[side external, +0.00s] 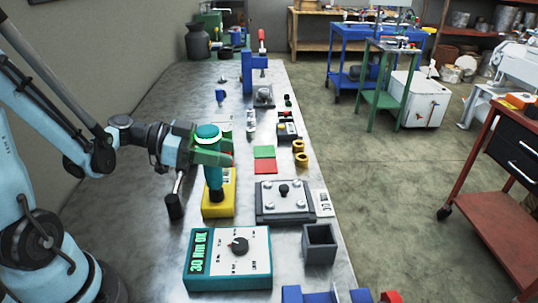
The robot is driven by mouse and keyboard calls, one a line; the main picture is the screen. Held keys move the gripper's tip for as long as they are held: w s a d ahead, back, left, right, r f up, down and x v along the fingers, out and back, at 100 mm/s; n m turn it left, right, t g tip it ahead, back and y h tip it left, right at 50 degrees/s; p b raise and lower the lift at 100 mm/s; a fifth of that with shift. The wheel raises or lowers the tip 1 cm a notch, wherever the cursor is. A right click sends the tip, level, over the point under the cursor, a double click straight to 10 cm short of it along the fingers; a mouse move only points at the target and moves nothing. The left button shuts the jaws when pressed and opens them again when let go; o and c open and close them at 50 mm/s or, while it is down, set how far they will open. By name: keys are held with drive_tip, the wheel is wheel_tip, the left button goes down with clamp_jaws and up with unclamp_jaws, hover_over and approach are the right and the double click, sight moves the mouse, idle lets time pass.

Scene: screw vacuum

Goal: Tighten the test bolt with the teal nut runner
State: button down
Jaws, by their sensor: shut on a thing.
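The teal nut runner (208,131) stands upright, with its round cap above my gripper and its lower body below. My gripper (217,152) has green fingers and is shut on the nut runner. The nut runner's lower end is over a yellow block (226,196), apparently touching its top. The test bolt cannot be made out; the tool's lower end may hide it. A teal controller box (228,280) in front has a dark knob and a green display reading "30 Nm OK".
A grey plate (265,212) with several bolts and a black knob lies right of the yellow block. A black-ended tool (174,206) stands to the left. A grey open box (319,243) is front right. Red (265,167) and green (264,152) squares lie behind. The left bench is clear.

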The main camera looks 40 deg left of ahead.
sight(211, 128)
drive_tip(key=shift+r, duration=2.55)
